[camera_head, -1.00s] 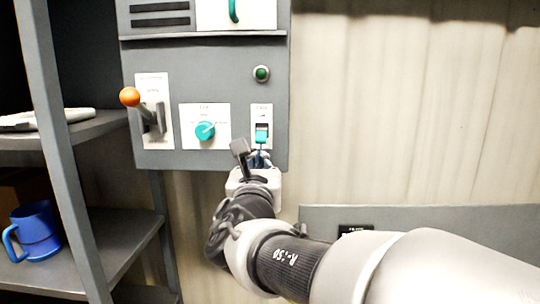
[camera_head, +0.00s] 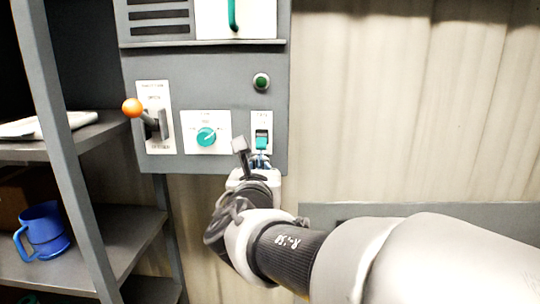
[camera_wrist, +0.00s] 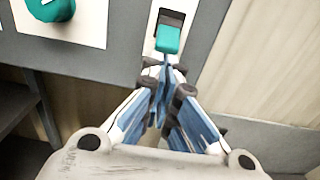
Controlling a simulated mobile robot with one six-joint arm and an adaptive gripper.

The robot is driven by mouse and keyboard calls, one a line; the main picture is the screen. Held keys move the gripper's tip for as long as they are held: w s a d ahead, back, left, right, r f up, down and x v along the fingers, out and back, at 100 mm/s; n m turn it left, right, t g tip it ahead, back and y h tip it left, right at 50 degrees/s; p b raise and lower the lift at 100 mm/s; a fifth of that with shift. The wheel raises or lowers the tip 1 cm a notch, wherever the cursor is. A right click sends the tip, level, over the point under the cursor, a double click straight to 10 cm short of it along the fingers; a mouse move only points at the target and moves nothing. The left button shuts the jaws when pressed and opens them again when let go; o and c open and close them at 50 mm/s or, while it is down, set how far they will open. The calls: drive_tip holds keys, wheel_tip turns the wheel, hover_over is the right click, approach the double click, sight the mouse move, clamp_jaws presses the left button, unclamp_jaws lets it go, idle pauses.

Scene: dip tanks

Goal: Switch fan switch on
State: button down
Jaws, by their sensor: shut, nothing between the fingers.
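The fan switch is a teal rocker (camera_head: 262,142) on a white plate at the lower right of the grey control panel (camera_head: 222,75). In the wrist view its teal rocker (camera_wrist: 169,38) sits just ahead of the fingertips, with a dark recess above it. My gripper (camera_head: 260,161) is shut and empty, right below the switch. In the wrist view the closed fingertips (camera_wrist: 168,72) are at the rocker's lower edge. I cannot tell whether they touch it.
A teal rotary knob (camera_head: 206,137) and an orange-balled lever (camera_head: 133,108) are to the left of the switch. A green round light or button (camera_head: 261,81) is above it. A shelf with a blue mug (camera_head: 43,230) stands at the left. The wall on the right is bare.

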sight(261, 148)
drive_tip(key=shift+s+r+g+p, duration=0.2)
drive_tip(key=shift+r+g+p, duration=0.45)
drive_tip(key=shift+p, duration=1.45)
drive_tip(key=shift+s+r+g+p, duration=0.25)
drive_tip(key=shift+r+g+p, duration=0.4)
drive_tip(key=shift+p, duration=1.45)
drive_tip(key=shift+s+r+g+p, duration=0.2)
drive_tip(key=shift+r+g+p, duration=0.45)
drive_tip(key=shift+p, duration=1.45)
